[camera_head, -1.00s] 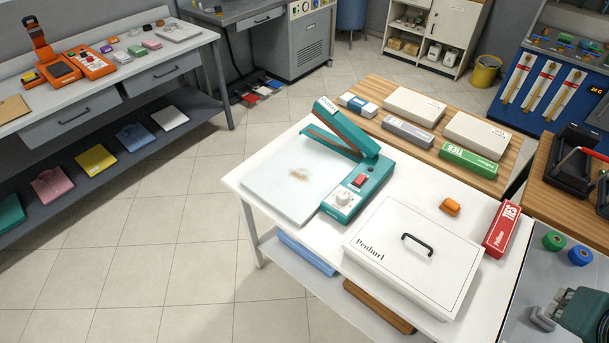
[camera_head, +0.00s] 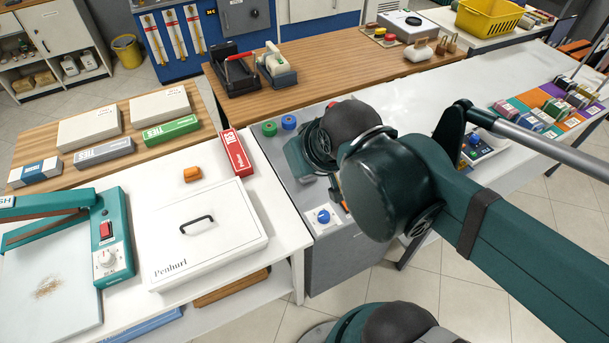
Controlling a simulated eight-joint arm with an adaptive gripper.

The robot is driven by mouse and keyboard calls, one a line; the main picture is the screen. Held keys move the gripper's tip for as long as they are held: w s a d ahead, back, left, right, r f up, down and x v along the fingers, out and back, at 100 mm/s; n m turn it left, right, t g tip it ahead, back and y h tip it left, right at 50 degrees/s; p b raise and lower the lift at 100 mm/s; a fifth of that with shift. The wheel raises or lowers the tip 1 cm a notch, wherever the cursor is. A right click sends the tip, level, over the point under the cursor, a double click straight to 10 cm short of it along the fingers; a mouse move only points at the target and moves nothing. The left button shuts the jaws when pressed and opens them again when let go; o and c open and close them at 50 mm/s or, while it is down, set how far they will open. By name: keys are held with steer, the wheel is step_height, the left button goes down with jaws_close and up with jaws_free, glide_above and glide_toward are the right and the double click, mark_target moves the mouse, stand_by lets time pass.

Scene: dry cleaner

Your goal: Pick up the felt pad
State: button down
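I cannot make out a felt pad with certainty in the head view. A pale flat board (camera_head: 45,290) with a brown fuzzy patch lies under the raised teal arm of the sealer at the lower left, but I cannot tell whether it is felt. My dark green arm crosses the right half and bends over the grey worktop (camera_head: 340,255). Its bulky joint hides much of what lies there. The end of my arm is near the green and blue rolls. My gripper's fingers are not clear, and I see nothing held.
Green (camera_head: 269,129) and blue (camera_head: 289,122) rolls stand close to my arm. A yellow basket (camera_head: 489,17) is at the back right.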

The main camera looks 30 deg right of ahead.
stand_by(0.4)
steer(key=c, duration=1.8)
jaws_free()
steer(key=shift+w, duration=0.1)
steer(key=w+d+f+n+g, duration=0.2)
steer(key=w+d+f+n, duration=0.15)
steer(key=w+n, duration=0.2)
steer(key=w+d+f+n+g, duration=0.2)
steer(key=w+d+f+n, duration=0.15)
steer(key=w, duration=0.25)
steer(key=w+d+f+n+g, duration=0.1)
steer(key=w+f+n, duration=0.1)
steer(key=f, duration=0.2)
steer(key=w+d+f+n+g+p, duration=0.1)
steer(key=w+d+f+n, duration=0.1)
steer(key=f, duration=0.3)
steer(key=w+d+f+n+g, duration=0.1)
steer(key=w+d+f+n, duration=0.1)
steer(key=f+n, duration=0.1)
steer(key=shift+w+f+n, duration=0.35)
steer(key=shift+f+n, duration=0.05)
steer(key=shift+f, duration=0.3)
steer(key=shift+w+d+f+n, duration=0.1)
steer(key=shift+d+f+n, duration=0.2)
steer(key=shift+f, duration=0.4)
steer(key=shift+f, duration=1.3)
